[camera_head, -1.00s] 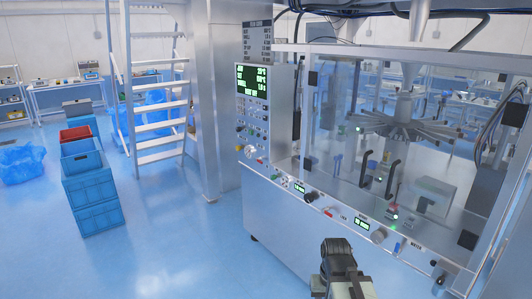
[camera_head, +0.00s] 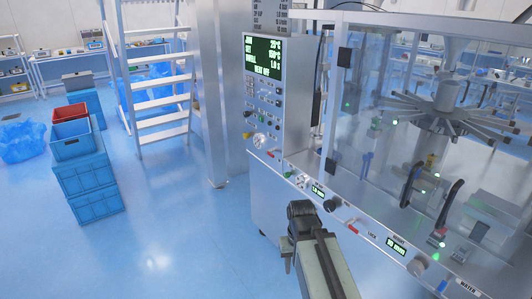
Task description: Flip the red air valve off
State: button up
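Two small red handles show on the machine's front ledge. One red handle (camera_head: 270,154) is at the ledge's left end, below the control panel. The other red handle (camera_head: 352,229) is farther right, beside the LOCK label. The label at the left one is too small to read, so I cannot tell for sure which is the air valve or how each lever is turned. My arm rises from the bottom edge in front of the machine, its dark upper end just below the ledge. No gripper fingers show, and nothing held is visible.
The control panel screen (camera_head: 263,61) reads "HEAT OFF". Black knobs (camera_head: 332,204), small displays and a blue handle (camera_head: 441,285) line the ledge. Clear panels enclose a rotary mechanism (camera_head: 440,120). Blue crates (camera_head: 90,190) and a ladder (camera_head: 155,80) stand left; the floor between is clear.

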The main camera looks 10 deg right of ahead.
aim_at(268, 152)
jog(key=z, duration=0.1)
jog(key=k, duration=0.8)
jog(key=u, duration=0.3)
jog(key=i, duration=2.7)
jog(key=u, duration=1.85)
